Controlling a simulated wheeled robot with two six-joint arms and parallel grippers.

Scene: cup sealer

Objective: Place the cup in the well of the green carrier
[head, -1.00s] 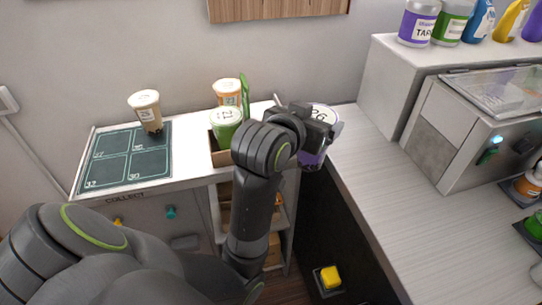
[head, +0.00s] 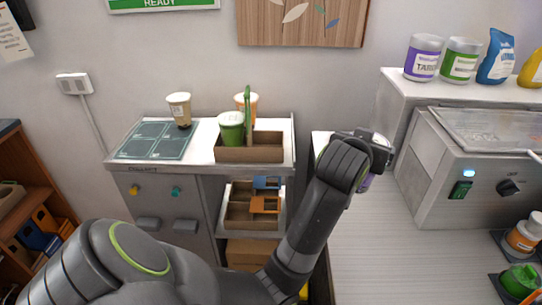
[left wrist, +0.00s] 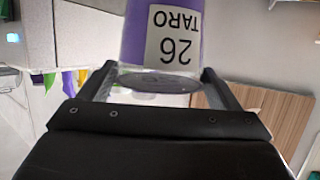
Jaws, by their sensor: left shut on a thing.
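My left gripper (head: 374,160) is shut on the purple cup (head: 367,183), right of the carrier and apart from it. The wrist and jaws hide most of the cup in the head view. In the left wrist view the cup (left wrist: 165,28) shows a white label reading "26 TARO", upside down in the picture, between the fingers (left wrist: 155,82). The carrier (head: 262,153) is a brown box with an upright green handle (head: 248,105), on the white counter. A green cup (head: 231,128) stands in its left part, and an orange-labelled cup (head: 252,104) shows behind the handle.
A milky cup (head: 180,110) stands on the dark numbered mat (head: 150,148) left of the carrier. A shelf (head: 253,236) lies below the counter. The sealer machine (head: 455,165) stands at the right, with tubs (head: 422,60) above. The white worktop (head: 410,262) in front of it is mostly clear.

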